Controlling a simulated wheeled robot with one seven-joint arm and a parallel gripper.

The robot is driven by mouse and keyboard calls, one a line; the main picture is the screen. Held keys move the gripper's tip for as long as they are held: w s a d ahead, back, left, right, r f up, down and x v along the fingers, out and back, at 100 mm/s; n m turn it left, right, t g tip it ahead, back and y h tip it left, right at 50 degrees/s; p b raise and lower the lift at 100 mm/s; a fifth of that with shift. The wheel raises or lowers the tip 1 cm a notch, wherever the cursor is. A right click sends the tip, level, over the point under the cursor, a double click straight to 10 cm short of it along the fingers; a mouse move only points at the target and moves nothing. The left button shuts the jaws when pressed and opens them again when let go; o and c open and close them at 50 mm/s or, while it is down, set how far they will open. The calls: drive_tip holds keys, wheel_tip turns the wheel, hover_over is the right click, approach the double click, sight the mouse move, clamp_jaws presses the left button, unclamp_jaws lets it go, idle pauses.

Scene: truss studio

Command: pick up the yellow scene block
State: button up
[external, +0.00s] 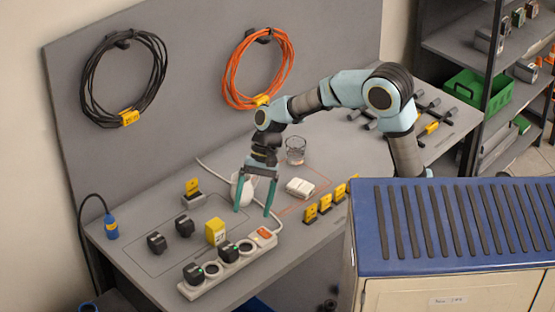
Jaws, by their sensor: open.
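A yellow block (215,231) with a pale marking on one face stands on the grey workbench (275,270), left of the centre of the picture. My gripper (252,212) points down with its two teal fingers spread apart. It is open and nothing shows between the fingertips. In the picture the fingers are to the right of the yellow block and a little higher, apart from it. Whether the fingertips touch the bench is unclear.
A power strip (212,271) with black plugs lies in front of the block. Two black plugs (184,226) stand to its left. A white mug (236,181) is partly hidden behind my gripper. A white box (300,187), a glass (295,150) and yellow-tagged pieces (325,204) are to the right.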

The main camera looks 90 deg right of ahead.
drive_tip(key=w+d+r+m+t+y+b, duration=0.1)
drive_tip(key=w+d+m+t+y+b, duration=0.25)
drive_tip(key=d, duration=0.55)
drive_tip(key=w+d+r+m+t+y+b, duration=0.1)
drive_tip(key=w+d+m+t+b, duration=0.2)
drive_tip(key=d+m, duration=0.55)
drive_tip(key=n+p, duration=0.1)
drive_tip(key=p, duration=0.1)
approach(209, 232)
drive_tip(key=shift+s+r+t+h, duration=0.2)
drive_tip(key=shift+s+t+h, duration=0.05)
drive_tip(key=shift+s, duration=0.2)
drive_tip(key=shift+f, duration=0.35)
drive_tip(key=shift+w+a+f, duration=0.15)
drive_tip(key=shift+w+a, duration=0.05)
drive_tip(key=p+x, duration=0.1)
drive_tip(key=x, duration=0.3)
drive_tip(key=shift+w+a, duration=0.2)
drive_tip(key=shift+a, duration=0.05)
drive_tip(key=p+x, duration=0.1)
drive_tip(key=x, duration=0.2)
drive_tip(key=p+x, duration=0.1)
drive_tip(key=x, duration=0.1)
drive_tip(key=shift+w+r+p, duration=0.15)
drive_tip(key=shift+r+p, duration=0.2)
drive_tip(key=shift+w+a+f, duration=0.2)
drive_tip(key=shift+f, duration=0.05)
